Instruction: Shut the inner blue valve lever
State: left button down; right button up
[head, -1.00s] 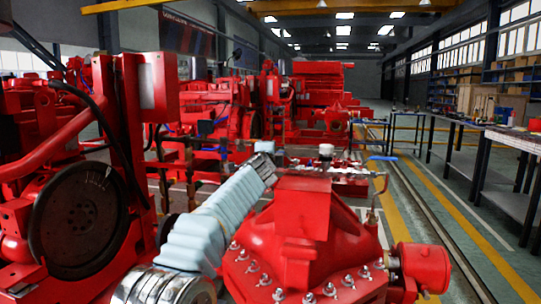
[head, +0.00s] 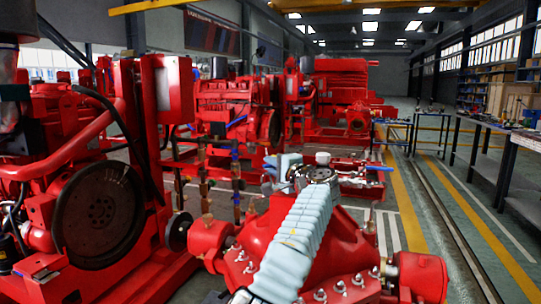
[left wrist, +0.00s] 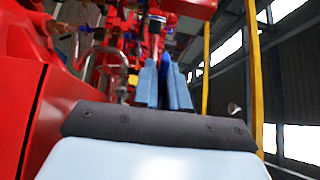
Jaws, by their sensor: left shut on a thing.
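My left gripper (head: 279,166) is beyond the red pump casing (head: 352,238), at the end of my pale sleeved arm. In the left wrist view its two light blue fingers (left wrist: 165,82) stand close together on either side of a darker blue lever (left wrist: 165,69), the gripper shut on it. In the head view the fingers and wrist largely hide this lever, so its exact angle cannot be told. Another blue lever (head: 380,168) sticks out to the right on the red pipework, apart from the gripper. My right gripper is not in view.
The red engine with its dark flywheel (head: 98,216) stands close on the left. Studs and a red cylinder (head: 420,277) edge the casing in front. More red pumpsets stand behind. The yellow-lined aisle (head: 415,215) on the right is clear, with workbenches (head: 505,140) beyond.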

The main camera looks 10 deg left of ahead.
pick_arm(q)
jog(key=shift+s+d+n+g+y+p, duration=0.2)
jog(key=shift+n+g+y+p, duration=0.3)
jog(key=shift+g+y+p, duration=0.1)
jog(key=shift+f, duration=0.1)
jog(key=c, duration=1.2)
grip_release()
jog(key=shift+c, duration=0.2)
